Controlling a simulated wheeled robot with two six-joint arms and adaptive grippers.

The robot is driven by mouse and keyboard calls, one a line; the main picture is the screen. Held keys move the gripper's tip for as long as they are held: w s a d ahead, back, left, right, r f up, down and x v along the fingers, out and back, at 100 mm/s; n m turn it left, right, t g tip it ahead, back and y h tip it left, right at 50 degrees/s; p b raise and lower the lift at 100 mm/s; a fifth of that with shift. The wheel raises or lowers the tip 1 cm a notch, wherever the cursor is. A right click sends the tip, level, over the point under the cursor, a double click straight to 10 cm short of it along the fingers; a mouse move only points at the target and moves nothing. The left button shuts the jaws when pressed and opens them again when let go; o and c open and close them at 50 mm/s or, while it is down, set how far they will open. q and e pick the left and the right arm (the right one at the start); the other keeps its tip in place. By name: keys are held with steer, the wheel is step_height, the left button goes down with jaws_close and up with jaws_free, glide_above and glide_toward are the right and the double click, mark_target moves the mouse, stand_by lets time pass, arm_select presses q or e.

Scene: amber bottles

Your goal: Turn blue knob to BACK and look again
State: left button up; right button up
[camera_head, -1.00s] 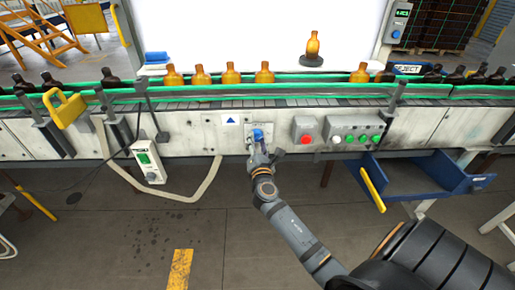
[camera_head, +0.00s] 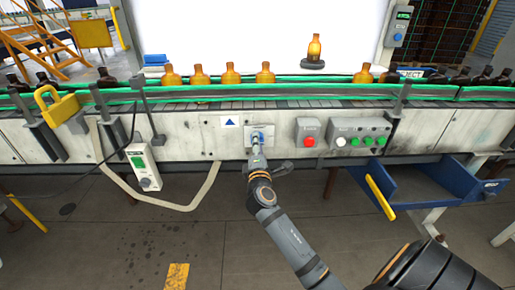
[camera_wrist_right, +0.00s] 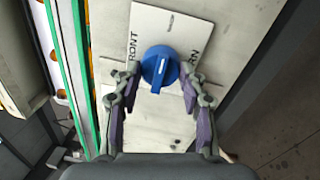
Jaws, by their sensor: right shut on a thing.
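The blue knob (camera_head: 257,138) is on a pale plate on the conveyor's front panel. In the right wrist view the knob (camera_wrist_right: 159,66) is round, with a raised bar pointing toward the picture's bottom, slightly left. The plate (camera_wrist_right: 172,22) has a small mark at its top edge, the word FRONT at left and partly hidden letters ending in RN at right. My right gripper (camera_wrist_right: 159,75) has its two fingers on either side of the knob and is shut on it; it also shows in the head view (camera_head: 257,149). My left gripper is out of view.
Amber bottles (camera_head: 230,74) stand along the conveyor before a bright white panel (camera_head: 250,35). One bottle (camera_head: 314,46) stands on a dark round stand. Right of the knob are a red-button box (camera_head: 309,133) and a several-button box (camera_head: 357,135). A blue tray (camera_head: 425,190) juts out below.

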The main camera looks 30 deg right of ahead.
steer(key=shift+f, duration=0.1)
stand_by(0.4)
steer(key=o, duration=1.2)
steer(key=shift+c, duration=0.2)
steer(key=shift+s, duration=0.1)
steer(key=v, duration=0.7)
steer(key=shift+s, duration=0.15)
steer(key=shift+a, duration=0.15)
